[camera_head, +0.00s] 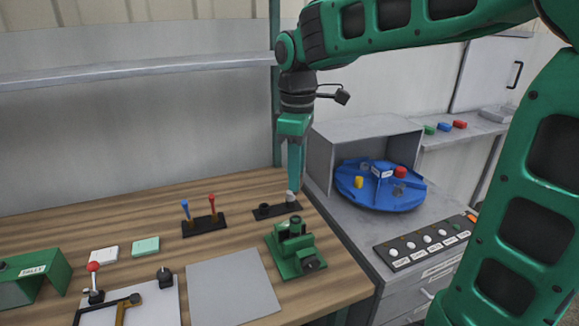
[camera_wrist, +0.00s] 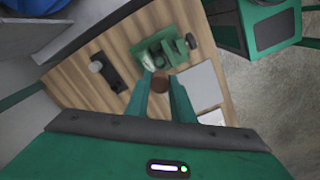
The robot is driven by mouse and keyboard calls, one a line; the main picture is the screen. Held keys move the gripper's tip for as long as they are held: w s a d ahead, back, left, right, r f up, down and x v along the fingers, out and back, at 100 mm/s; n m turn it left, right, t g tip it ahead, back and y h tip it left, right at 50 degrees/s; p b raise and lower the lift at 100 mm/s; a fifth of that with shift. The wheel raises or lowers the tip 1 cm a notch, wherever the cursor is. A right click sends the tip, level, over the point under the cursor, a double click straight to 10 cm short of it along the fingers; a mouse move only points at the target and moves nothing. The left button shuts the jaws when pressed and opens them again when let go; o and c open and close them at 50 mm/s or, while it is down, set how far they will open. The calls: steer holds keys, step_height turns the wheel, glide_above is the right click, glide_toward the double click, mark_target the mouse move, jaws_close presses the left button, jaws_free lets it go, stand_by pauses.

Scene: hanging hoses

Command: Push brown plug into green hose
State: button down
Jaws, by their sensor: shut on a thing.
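A brown plug (camera_wrist: 160,82) sits between my fingertips in the wrist view. My gripper (camera_wrist: 160,88) is shut on it, with its round brown end showing. In the head view my gripper (camera_head: 293,188) points down over the back of the bench, near the black holder; the plug cannot be made out there. A green fixture (camera_head: 296,252) with a short upright green tube-like part (camera_head: 296,228) stands in front of the gripper. It also shows in the wrist view (camera_wrist: 150,55), just beyond the plug. I cannot tell which part is the green hose.
A black holder (camera_head: 265,212) with a grey peg (camera_head: 291,197) lies by the gripper. A black base (camera_head: 203,226) carries blue and red levers. A grey mat (camera_head: 232,290) lies in front. A blue turntable (camera_head: 375,195) and a row of knobs (camera_head: 425,242) are at right.

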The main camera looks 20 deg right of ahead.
mark_target(296, 194)
steer(key=shift+a, duration=0.1)
steer(key=shift+f, duration=0.1)
steer(key=shift+f, duration=2.8)
steer(key=shift+s+f, duration=0.1)
steer(key=shift+f, duration=1.7)
steer(key=c, duration=1.5)
jaws_free()
steer(key=shift+o, duration=0.2)
steer(key=shift+r, duration=0.1)
